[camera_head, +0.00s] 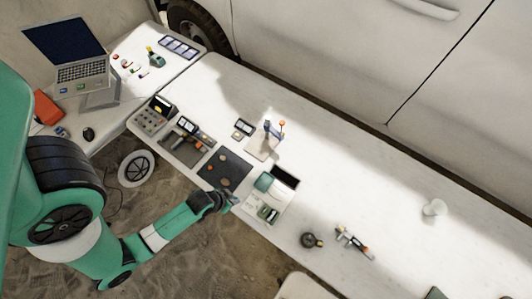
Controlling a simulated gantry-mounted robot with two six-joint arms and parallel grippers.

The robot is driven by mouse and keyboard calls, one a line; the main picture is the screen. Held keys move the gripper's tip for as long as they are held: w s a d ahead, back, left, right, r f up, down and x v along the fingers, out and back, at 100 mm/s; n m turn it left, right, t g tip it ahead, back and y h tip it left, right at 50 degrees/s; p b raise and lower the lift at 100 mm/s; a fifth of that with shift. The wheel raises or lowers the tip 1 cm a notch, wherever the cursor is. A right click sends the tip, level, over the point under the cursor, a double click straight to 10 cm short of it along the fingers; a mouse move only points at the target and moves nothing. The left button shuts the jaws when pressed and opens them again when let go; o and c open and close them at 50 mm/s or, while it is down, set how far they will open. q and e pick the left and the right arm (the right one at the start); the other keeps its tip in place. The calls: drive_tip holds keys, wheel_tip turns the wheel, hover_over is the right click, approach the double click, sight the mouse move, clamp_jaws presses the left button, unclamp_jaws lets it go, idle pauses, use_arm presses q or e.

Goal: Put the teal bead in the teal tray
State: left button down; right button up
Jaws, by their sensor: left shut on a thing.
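My left gripper (230,200) is over the near edge of the white table, between a dark mat and a group of small trays. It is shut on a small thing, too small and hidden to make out. The teal tray (263,182) is a small square just right of and a little beyond the gripper, among the grouped trays. I cannot pick out the teal bead clearly; it may be what the gripper holds. My right gripper is not in view.
A dark mat (224,170) with small orange-brown pieces lies left of the trays. A black tray (285,177) and a small stand (266,140) are beyond. A dark round object (311,240) and a tool (354,242) lie to the right. The table's far right is mostly clear.

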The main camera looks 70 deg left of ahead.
use_arm(q)
drive_tip(key=w+a+f+b, duration=0.2)
drive_tip(key=w+a+f, duration=0.2)
drive_tip(key=w, duration=0.4)
drive_tip(key=b, duration=0.5)
approach(262, 185)
drive_tip(key=shift+x, duration=0.95)
drive_tip(key=shift+w+a, duration=0.1)
drive_tip(key=shift+w, duration=0.35)
drive_tip(key=b+x, duration=0.1)
drive_tip(key=x, duration=0.2)
drive_tip(key=shift+f, duration=0.15)
drive_tip(key=shift+s+f+b, duration=0.1)
drive_tip(key=shift+f+b, duration=0.2)
drive_tip(key=shift+f, duration=0.05)
drive_tip(key=shift+f, duration=0.15)
drive_tip(key=c, duration=1.1)
unclamp_jaws()
drive_tip(key=shift+o, duration=0.2)
